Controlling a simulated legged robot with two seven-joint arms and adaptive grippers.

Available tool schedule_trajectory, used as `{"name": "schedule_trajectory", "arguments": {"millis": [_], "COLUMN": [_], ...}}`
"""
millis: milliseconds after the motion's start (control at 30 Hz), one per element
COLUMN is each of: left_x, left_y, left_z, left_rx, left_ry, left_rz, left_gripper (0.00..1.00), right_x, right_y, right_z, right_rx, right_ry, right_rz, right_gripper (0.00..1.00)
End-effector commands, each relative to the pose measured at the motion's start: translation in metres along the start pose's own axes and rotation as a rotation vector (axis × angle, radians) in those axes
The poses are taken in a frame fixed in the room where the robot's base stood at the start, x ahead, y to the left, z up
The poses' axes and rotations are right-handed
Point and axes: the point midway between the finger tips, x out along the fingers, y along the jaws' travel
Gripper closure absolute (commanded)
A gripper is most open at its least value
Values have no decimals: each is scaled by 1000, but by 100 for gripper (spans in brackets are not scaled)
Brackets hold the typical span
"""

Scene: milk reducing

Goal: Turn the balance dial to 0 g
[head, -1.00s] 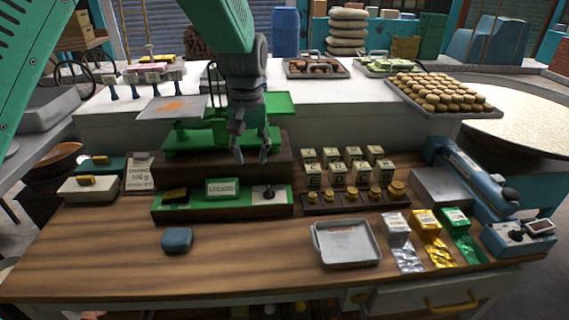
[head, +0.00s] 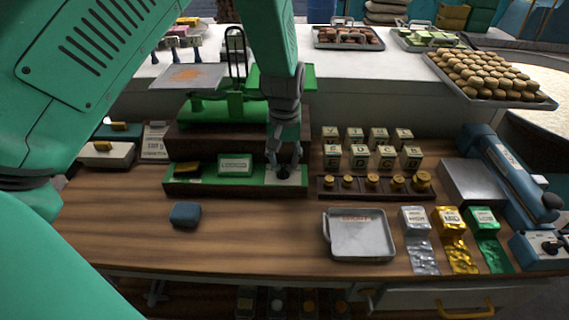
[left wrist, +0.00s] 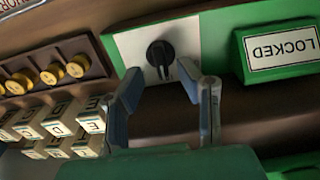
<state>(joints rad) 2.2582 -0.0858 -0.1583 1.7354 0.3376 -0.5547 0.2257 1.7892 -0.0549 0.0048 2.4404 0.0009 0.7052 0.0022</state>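The balance dial is a black knob (left wrist: 160,54) on a white plate (left wrist: 190,38) at one end of the balance's green front panel (head: 210,186). A sign reading LOCKED (left wrist: 282,47) is on the same panel. My left gripper (head: 284,168) reaches down over the dial in the head view and hides part of it. In the left wrist view its two fingers (left wrist: 158,72) are apart, with the knob between or just beyond their tips. I cannot tell whether they touch it. The green balance (head: 225,108) stands behind, with a pan of orange powder (head: 188,76). My right gripper is not in view.
Several brass weights (head: 372,183) and lettered cubes (head: 358,155) sit right of the dial. A metal tray (head: 360,236), foil packets (head: 452,222) and a blue sealing device (head: 515,180) are farther right. The wooden table front left is mostly clear around a blue block (head: 186,214).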

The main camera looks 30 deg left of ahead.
Motion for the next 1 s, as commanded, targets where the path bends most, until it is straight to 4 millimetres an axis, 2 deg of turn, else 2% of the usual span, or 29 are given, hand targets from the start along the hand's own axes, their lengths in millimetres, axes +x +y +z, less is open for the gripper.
{"name": "schedule_trajectory", "arguments": {"millis": [200, 500, 600, 1000], "left_x": [19, 21, 20, 20], "left_y": [-1, -2, -1, -2], "left_z": [-1, -2, -1, 0], "left_rx": [1, 0, 0, -30], "left_ry": [-2, -1, 0, -3], "left_rz": [0, 1, 1, 0], "left_gripper": [69, 69, 100, 100], "right_x": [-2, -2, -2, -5], "right_y": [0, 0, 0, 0], "right_z": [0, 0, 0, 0], "right_rx": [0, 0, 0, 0], "right_ry": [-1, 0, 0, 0], "right_rz": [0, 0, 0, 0], "right_gripper": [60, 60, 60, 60]}}
